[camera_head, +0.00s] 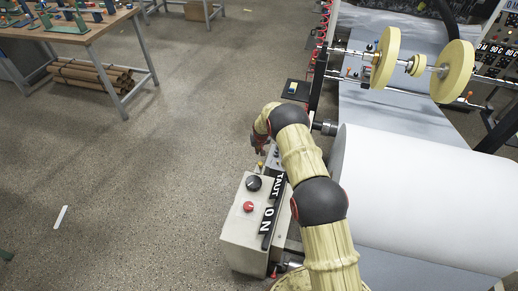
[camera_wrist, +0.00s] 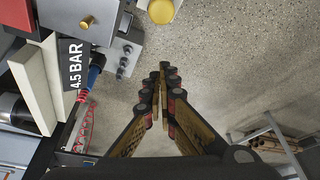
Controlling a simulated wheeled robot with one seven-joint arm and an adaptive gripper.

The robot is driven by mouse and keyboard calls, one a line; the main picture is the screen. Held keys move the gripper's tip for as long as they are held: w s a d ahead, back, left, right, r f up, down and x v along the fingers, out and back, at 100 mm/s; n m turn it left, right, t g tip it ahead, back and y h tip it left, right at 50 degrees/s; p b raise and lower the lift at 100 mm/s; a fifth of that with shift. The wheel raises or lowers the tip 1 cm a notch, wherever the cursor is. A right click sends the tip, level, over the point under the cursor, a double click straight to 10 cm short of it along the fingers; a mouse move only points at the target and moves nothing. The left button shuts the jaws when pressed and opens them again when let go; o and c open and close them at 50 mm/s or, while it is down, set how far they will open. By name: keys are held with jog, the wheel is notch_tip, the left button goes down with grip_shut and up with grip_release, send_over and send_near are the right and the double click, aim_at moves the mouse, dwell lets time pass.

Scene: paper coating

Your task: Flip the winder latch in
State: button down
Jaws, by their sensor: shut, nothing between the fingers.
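My gripper (camera_wrist: 165,85) is shut and empty in the wrist view, its fingertips together above the floor. In the head view my arm hides most of it, beside the control box. A grey metal block with small knobs (camera_wrist: 125,55) lies left of the fingertips in the wrist view, apart from them. A brass knob (camera_wrist: 87,22) stands on a grey housing further left. I cannot tell for sure which part is the winder latch or how it is set. The large white paper roll (camera_head: 430,190) is right of my arm in the head view.
A control box (camera_head: 238,225) with a black knob, red button and "TAUT ON" sign stands beside my arm. A "4.5 BAR" sign (camera_wrist: 76,65) is at left in the wrist view. Yellow discs (camera_head: 455,72) sit on a shaft behind the roll. Open floor (camera_head: 150,170) lies left.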

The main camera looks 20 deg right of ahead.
jog(key=s, duration=0.4)
jog(key=shift+a+f, duration=0.2)
jog(key=shift+s+a, duration=0.45)
jog(key=shift+s, duration=0.25)
jog(key=shift+s+a, duration=0.45)
jog(key=shift+s, duration=0.2)
jog(key=shift+r, duration=0.1)
jog(key=v, duration=1.1)
jog(key=shift+r, duration=0.4)
jog(key=shift+s, duration=0.1)
